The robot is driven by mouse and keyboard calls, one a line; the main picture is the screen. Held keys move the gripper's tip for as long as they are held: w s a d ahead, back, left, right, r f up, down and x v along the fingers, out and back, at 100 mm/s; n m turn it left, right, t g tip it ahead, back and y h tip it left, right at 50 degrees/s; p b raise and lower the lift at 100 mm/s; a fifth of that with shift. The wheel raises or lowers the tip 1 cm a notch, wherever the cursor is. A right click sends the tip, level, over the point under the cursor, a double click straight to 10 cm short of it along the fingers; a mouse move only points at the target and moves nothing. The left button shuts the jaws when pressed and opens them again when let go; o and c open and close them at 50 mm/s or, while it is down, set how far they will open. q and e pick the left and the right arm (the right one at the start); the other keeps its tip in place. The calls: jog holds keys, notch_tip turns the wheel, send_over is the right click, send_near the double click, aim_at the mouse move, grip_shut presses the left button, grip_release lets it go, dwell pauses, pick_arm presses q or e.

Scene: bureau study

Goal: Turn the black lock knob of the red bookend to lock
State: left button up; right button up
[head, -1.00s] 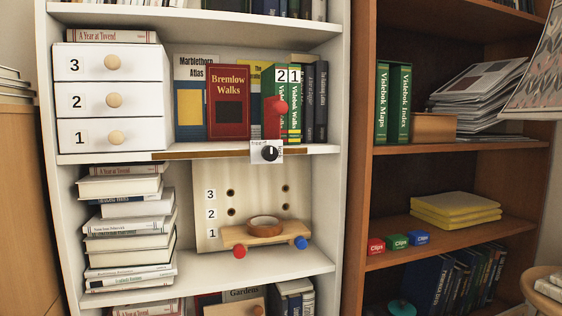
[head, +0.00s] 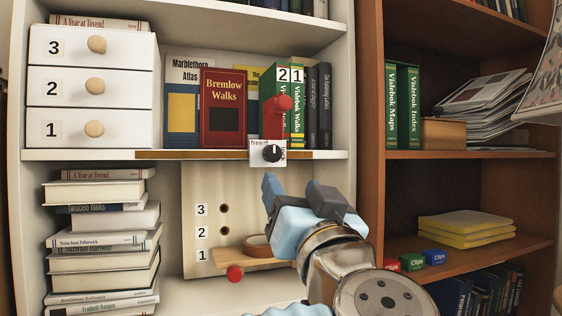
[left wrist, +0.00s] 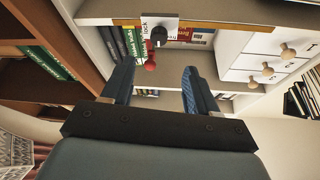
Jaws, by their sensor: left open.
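The black lock knob (head: 272,153) sits on a white label plate (head: 256,146) at the shelf's front edge. The word "free" is readable at the plate's upper left. The knob's white mark points roughly up. The red bookend (head: 276,118) stands just above it, in front of the green books. In the left wrist view the knob (left wrist: 159,36) and red bookend (left wrist: 150,61) show upside down, beyond the fingers. My left gripper (head: 291,183) is open and empty, below and slightly right of the knob, not touching it. My right gripper is not in view.
White drawers (head: 95,87) stand left on the same shelf, beside the Bremlow Walks book (head: 223,107). Below are a book stack (head: 105,232) and a pegboard (head: 200,185) with a wooden ledge (head: 228,258), partly hidden by my arm. A brown bookcase (head: 370,130) stands right.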

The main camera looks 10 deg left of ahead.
aim_at(274, 157)
pick_arm(q)
jog(key=p+x, duration=0.2)
jog(key=x, duration=1)
jog(key=shift+w+a+p, duration=0.1)
jog(key=shift+w+p, duration=0.25)
jog(key=shift+p, duration=0.05)
jog(key=c, duration=1)
jog(key=shift+c, duration=0.2)
